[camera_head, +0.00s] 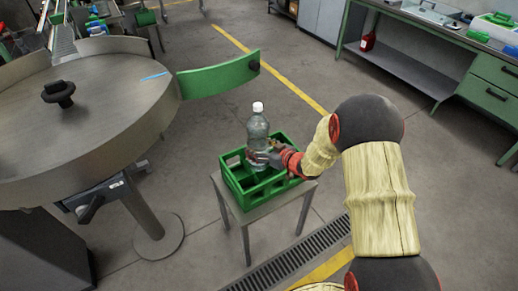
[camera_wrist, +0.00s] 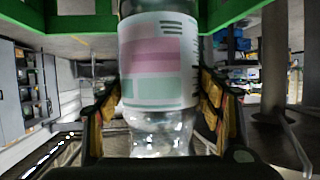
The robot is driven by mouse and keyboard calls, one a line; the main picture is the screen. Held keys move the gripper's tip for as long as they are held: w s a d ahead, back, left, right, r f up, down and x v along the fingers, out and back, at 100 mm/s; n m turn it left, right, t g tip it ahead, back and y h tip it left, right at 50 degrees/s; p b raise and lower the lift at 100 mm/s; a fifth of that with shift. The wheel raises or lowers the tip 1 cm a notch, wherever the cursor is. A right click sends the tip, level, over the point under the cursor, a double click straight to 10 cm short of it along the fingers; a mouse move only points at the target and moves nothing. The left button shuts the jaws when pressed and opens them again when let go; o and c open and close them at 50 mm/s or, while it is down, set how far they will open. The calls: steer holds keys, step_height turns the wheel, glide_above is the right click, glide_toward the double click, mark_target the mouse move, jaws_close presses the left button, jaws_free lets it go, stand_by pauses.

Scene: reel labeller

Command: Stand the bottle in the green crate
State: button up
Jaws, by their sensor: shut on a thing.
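A clear bottle (camera_head: 257,130) with a white cap stands upright at the green crate (camera_head: 240,196). Its lower part is at the level of the crate's rim. I cannot tell whether its base touches the crate floor. My gripper (camera_head: 268,156) comes in from the right and is shut on the bottle's body. In the wrist view the bottle (camera_wrist: 158,75), with its pink, white and pale green label, is between the two fingers of the gripper (camera_wrist: 160,110). The green crate (camera_wrist: 100,22) also shows at the top of the wrist view.
The crate is on a small grey stand (camera_head: 247,217). A large round metal table (camera_head: 85,125) with a green curved guard (camera_head: 218,78) is at the left. A workbench (camera_head: 440,40) with green drawers is at the far right. The floor between is clear.

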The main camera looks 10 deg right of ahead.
steer(key=shift+w+f+b, duration=0.2)
steer(key=shift+f+b, duration=0.35)
steer(key=shift+f, duration=0.25)
steer(key=shift+w+f+b, duration=0.2)
steer(key=shift+f+b, duration=0.3)
steer(key=shift+f, duration=0.3)
steer(key=shift+f+b, duration=0.3)
steer(key=shift+f, duration=0.35)
steer(key=o, duration=2.1)
steer(key=shift+s+f, duration=0.15)
steer(key=shift+f, duration=0.05)
